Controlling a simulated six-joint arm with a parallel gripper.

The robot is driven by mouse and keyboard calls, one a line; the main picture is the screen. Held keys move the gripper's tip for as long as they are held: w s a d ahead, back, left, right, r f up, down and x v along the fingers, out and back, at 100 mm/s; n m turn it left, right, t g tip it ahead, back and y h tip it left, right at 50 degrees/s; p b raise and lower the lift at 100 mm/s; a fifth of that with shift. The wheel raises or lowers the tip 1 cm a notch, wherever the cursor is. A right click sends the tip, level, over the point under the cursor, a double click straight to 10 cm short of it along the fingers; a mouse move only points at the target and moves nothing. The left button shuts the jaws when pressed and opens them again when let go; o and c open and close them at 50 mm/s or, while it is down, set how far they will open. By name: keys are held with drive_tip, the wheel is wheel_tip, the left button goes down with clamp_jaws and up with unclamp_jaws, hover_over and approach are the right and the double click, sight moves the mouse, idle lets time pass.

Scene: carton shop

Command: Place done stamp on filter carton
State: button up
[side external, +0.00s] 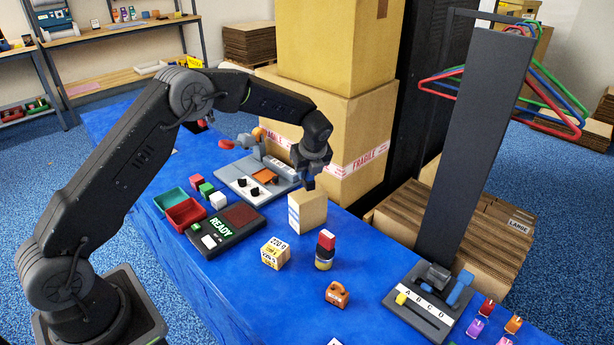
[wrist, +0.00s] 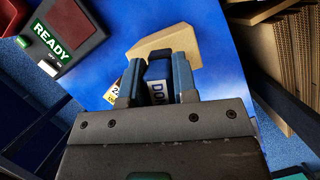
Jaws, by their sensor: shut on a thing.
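My gripper (side external: 309,179) is shut on a dark stamp. In the wrist view the stamp (wrist: 157,91) sits between the two blue-grey fingers, and the letters "DO" show on its label. A plain tan carton with a pale blue band (side external: 307,213) stands upright on the blue table, directly below my gripper. Its tan top (wrist: 172,40) shows beyond the fingers in the wrist view. I cannot tell whether the stamp's underside touches the carton, as the fingers and stamp body hide it. I cannot read a name on this carton.
A yellow-and-white carton marked 220 (side external: 275,253) and a red-topped stack (side external: 325,250) stand in front. The READY panel (side external: 228,226) and red bin (side external: 186,214) lie left. A grey device (side external: 258,178) stands behind, near large FRAGILE boxes (side external: 335,135). An orange object (side external: 337,293) lies nearer.

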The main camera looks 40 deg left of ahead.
drive_tip(key=shift+f, duration=1.05)
drive_tip(key=shift+f, duration=0.2)
drive_tip(key=o, duration=0.9)
drive_tip(key=v, duration=1.2)
drive_tip(key=shift+r, duration=0.25)
